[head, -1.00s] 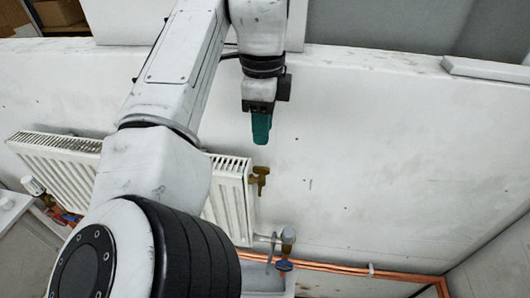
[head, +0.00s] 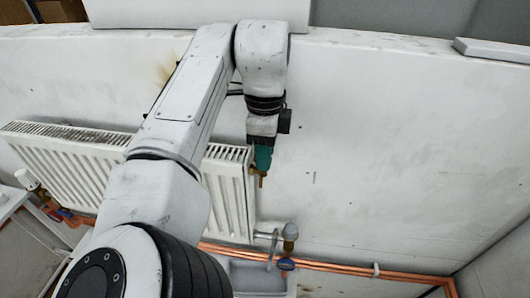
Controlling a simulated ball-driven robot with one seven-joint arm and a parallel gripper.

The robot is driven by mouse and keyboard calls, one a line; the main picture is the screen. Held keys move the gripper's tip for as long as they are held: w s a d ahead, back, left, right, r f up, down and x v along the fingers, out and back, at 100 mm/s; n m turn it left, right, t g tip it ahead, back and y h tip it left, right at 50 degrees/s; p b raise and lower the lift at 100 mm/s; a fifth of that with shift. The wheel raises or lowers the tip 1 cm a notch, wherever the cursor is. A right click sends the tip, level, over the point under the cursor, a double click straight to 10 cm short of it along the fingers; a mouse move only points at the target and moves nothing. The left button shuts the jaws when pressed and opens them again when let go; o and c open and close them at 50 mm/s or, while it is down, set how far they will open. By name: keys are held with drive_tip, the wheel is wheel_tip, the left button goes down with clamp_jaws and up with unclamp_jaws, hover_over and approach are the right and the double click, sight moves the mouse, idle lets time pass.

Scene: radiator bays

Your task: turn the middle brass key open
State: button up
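A white ribbed radiator (head: 228,195) hangs on the wall, partly hidden behind my arm. One brass key (head: 262,180) shows at its upper right end; its lower part is visible and its upper part is hidden by my gripper. My gripper (head: 263,160) has teal fingers pointing down, right over the key in the head view. I cannot tell whether the fingers touch the key or are around it, nor whether they are open or shut. No other brass key is visible, so I cannot tell if this is the middle one.
A valve with a pale cap (head: 290,232) and a blue handle (head: 286,264) sits below right of the radiator. Copper pipes (head: 340,268) run low along the wall. A grey basin (head: 262,279) stands below. The wall to the right is clear.

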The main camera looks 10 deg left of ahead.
drive_tip(key=shift+c, duration=0.3)
clamp_jaws()
drive_tip(key=shift+d+r+n+p, duration=0.1)
drive_tip(key=shift+n+p, duration=0.25)
drive_tip(key=shift+n, duration=0.05)
drive_tip(key=shift+w+n+p, duration=0.1)
drive_tip(key=shift+n+p, duration=0.75)
drive_tip(key=shift+n, duration=0.15)
drive_tip(key=n+p, duration=0.1)
drive_tip(key=n, duration=0.1)
drive_tip(key=shift+n+p, duration=0.3)
drive_tip(key=n, duration=0.2)
drive_tip(key=shift+w+n, duration=0.1)
drive_tip(key=shift+n, duration=0.2)
drive_tip(key=shift+a+n, duration=0.2)
drive_tip(key=shift+n, duration=1.7)
